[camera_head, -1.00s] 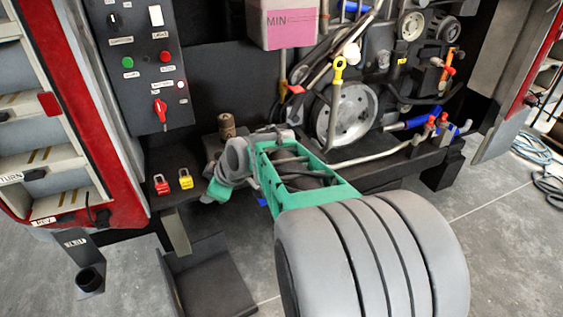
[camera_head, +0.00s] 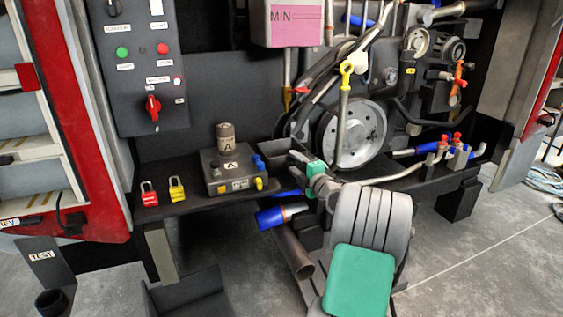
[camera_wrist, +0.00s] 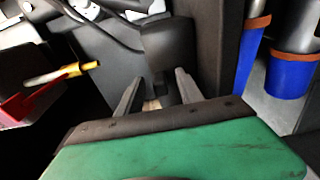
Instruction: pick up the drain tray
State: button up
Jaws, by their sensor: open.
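A small dark open-topped tray (camera_head: 280,158) sits on the black shelf below the engine. It appears to be the drain tray, but the picture does not settle this. My gripper (camera_head: 299,160) is at its right side in the head view, partly hidden by my own wrist. In the wrist view my gripper (camera_wrist: 158,90) has its two grey fingers apart. A dark block (camera_wrist: 167,45) shows just beyond and between them. I cannot tell whether the fingers touch it. Nothing is clearly held.
A dark box (camera_head: 229,170) with a canister (camera_head: 226,145) on top stands left of the tray. Red (camera_head: 149,194) and yellow (camera_head: 177,190) padlocks stand farther left. The engine pulley (camera_head: 355,138) and hoses crowd the right. A blue-ended pipe (camera_head: 271,218) juts out below the shelf.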

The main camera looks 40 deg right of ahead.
jog(key=shift+w, duration=0.15)
jog(key=shift+c, duration=0.3)
grip_shut()
dwell(0.4)
